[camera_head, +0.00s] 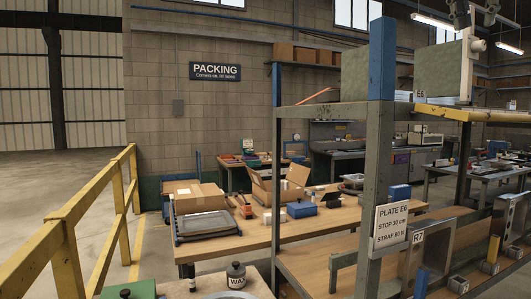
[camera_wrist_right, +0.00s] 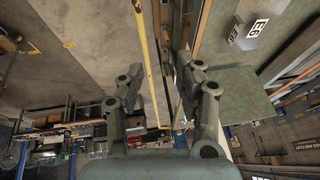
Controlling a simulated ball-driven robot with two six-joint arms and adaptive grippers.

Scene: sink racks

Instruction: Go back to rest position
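A large grey-green plate (camera_head: 369,75) stands upright on the upper level of the rack at the right, partly hidden by the blue-topped post. My right gripper (camera_head: 482,12) is high at the upper right, cut by the top edge. In the right wrist view my right gripper (camera_wrist_right: 160,80) has its two fingers apart, with floor and a yellow rail showing in the gap. In that view a grey-green panel (camera_wrist_right: 246,98) lies just right of the right finger, outside the gap. My left gripper is not in the head view.
The rack's blue-topped post (camera_head: 382,60) and plate sign (camera_head: 390,228) stand close in front. A wooden packing table (camera_head: 290,232) with boxes is behind the rack. A yellow railing (camera_head: 65,225) runs along the left, with open floor beyond it.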

